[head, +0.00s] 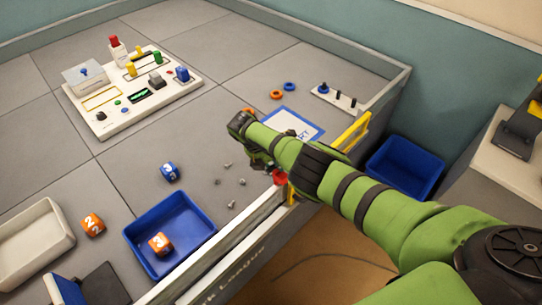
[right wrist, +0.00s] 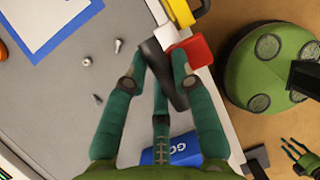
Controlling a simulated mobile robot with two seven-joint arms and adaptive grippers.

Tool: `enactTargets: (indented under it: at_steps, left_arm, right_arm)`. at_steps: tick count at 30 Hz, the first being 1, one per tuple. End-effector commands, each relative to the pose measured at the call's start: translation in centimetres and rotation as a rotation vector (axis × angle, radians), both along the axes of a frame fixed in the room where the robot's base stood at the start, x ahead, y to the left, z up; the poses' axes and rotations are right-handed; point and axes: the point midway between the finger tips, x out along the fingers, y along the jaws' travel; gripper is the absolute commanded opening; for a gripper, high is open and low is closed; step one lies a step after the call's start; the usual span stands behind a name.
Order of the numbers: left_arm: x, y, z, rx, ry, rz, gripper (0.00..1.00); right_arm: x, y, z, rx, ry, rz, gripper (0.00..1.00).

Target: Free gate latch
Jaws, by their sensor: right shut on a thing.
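The yellow gate (head: 352,130) stands at the field's near right border; a yellow part of it shows at the top of the right wrist view (right wrist: 181,12). A latch with a black bar (right wrist: 168,72) and a red block (right wrist: 197,50) sits at the border; its red part also shows in the head view (head: 280,178). My right gripper (right wrist: 160,68) is shut on the black bar, its fingers around it, and partly hides it. My left gripper (right wrist: 298,155) seems to show small at the right wrist view's lower right; its jaw state is unclear.
Several loose screws (head: 231,204) lie on the grey floor. A blue tray (head: 200,222) holds an orange cube. A blue bin (head: 405,165) stands outside the wall. A white control board (head: 130,90) lies farther back.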

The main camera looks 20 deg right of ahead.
Motion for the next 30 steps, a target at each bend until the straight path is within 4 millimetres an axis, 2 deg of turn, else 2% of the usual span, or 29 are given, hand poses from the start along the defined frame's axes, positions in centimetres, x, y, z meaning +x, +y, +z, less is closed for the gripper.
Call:
enactTargets:
  at_steps: [9,17,18,19,20,30]
  left_arm:
    - [-1.2,0.1,0.0,0.002,0.020,0.000,0.46]
    - [-1.4,0.1,0.0,0.003,0.022,0.000,0.46]
    - [-1.4,0.1,0.0,0.003,0.022,0.000,0.46]
    - [-1.3,0.1,0.0,0.003,0.022,0.000,0.46]
    - [-1.3,0.1,0.0,0.003,0.022,-0.001,0.46]
    - [-0.8,0.4,0.0,0.005,0.012,-0.002,0.46]
  right_arm:
    - [-0.7,-0.1,-0.1,-0.015,0.030,0.000,0.00]
    - [-0.7,-0.1,-0.2,-0.015,0.029,0.000,0.00]
    - [-0.7,-0.1,-0.2,-0.015,0.029,0.000,0.34]
    - [-0.7,-0.1,-0.2,-0.015,0.029,0.000,0.46]
    - [-0.7,-0.1,-0.2,-0.015,0.029,0.000,0.51]
    - [-0.7,0.0,-0.1,-0.014,0.031,0.000,0.51]
